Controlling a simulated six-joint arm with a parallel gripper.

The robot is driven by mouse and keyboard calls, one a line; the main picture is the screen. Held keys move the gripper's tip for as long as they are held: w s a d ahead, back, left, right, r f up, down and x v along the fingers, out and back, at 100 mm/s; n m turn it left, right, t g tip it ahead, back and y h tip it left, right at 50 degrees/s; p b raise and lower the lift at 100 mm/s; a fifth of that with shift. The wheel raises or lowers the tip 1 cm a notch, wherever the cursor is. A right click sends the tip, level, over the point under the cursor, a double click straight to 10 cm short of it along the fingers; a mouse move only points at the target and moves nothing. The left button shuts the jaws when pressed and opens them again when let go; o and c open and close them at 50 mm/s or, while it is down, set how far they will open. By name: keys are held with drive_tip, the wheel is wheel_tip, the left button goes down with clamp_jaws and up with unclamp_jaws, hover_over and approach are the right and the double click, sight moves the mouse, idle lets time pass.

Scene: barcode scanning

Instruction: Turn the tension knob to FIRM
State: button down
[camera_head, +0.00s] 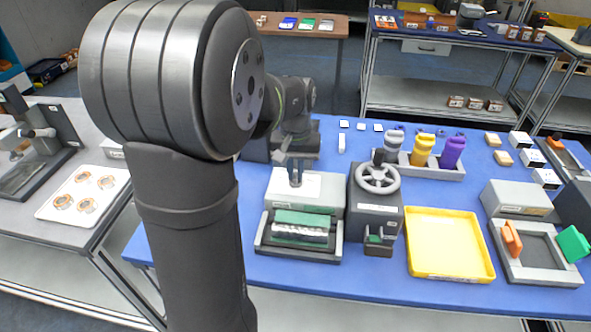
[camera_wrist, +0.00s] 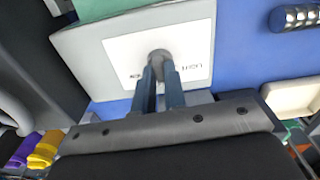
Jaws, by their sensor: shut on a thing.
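The tension knob (camera_wrist: 160,56) is a small dark round knob on the white label plate (camera_wrist: 118,60) of a light grey box. In the wrist view my gripper (camera_wrist: 160,72) has its two fingers closed together around the knob. Part of the label's lettering reads LIGHT, upside down to the right of the knob; the lettering on the left is mostly hidden by the fingers. In the head view the grey box (camera_head: 330,198) stands on the blue table, and my gripper (camera_head: 295,178) reaches down to its top. The knob's pointer cannot be made out.
A black box with a grey handwheel (camera_head: 378,179) stands close at the right of the knob box. A roller unit with a green strip (camera_head: 303,218) is in front. A yellow tray (camera_head: 449,274) and yellow and purple bottles (camera_head: 453,150) are further right.

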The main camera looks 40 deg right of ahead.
sight(295, 175)
drive_tip(key=m, duration=1.2)
drive_tip(key=shift+m, duration=0.3)
idle(0.3)
drive_tip(key=c, duration=1.5)
unclamp_jaws()
drive_tip(key=shift+r, duration=0.1)
wheel_tip(295, 175, up, 17)
drive_tip(key=shift+r, duration=0.15)
